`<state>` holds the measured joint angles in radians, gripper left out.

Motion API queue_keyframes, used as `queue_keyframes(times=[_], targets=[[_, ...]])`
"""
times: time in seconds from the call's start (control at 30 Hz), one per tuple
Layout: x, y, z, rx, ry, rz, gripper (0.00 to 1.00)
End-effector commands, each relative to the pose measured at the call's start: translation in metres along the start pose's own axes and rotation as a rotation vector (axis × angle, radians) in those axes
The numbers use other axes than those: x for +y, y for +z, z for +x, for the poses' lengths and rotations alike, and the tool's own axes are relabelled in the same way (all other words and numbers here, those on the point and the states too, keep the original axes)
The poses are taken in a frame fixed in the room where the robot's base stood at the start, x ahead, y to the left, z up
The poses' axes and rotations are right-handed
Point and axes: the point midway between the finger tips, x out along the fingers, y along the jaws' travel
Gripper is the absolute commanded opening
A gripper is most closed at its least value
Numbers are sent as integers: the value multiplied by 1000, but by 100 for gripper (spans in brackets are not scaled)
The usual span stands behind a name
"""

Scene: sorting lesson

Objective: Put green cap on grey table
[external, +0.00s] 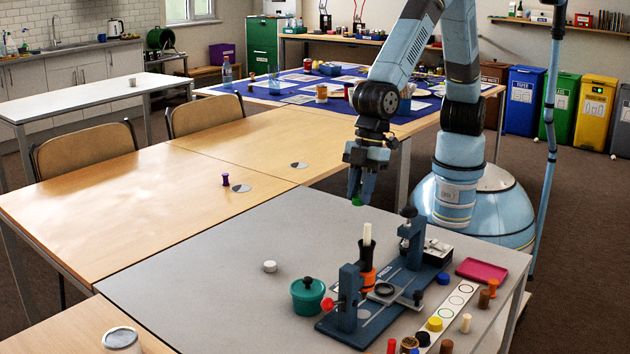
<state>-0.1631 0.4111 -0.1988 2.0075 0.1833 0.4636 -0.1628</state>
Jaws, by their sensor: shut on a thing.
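The green cap (357,201) is small and shows at the tips of my gripper (361,192). My gripper points down and is shut on it; the fingers hide part of the cap. The grey table (215,262) is the near table. My gripper and the cap are over its far right part, left of and beyond the blue press. I cannot tell exactly how high the cap is above the surface.
The blue press (375,295) holds an orange piece with a white peg. A green pot (308,296) and a white cap (270,266) are to its left. A white strip (451,307), pink tray (482,270) and several pegs are at right. The table's left part is clear.

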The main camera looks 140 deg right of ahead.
Motion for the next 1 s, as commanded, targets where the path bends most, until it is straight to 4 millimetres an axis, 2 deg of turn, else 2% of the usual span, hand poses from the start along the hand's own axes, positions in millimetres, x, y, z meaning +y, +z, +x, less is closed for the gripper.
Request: queue_keyframes(times=[0.03, 0.27, 0.43, 0.67, 0.9, 1.0], targets=[[0, -4, -14, 4, -1, 1, 0], [0, -18, -62, 3, 0, 1, 0], [-31, -13, -63, -2, -11, -42, 0], [-91, -2, -66, -2, -35, -123, 0], [-174, 26, -74, -3, -67, -242, 0], [-203, 38, -77, -2, -79, -284, 0]])
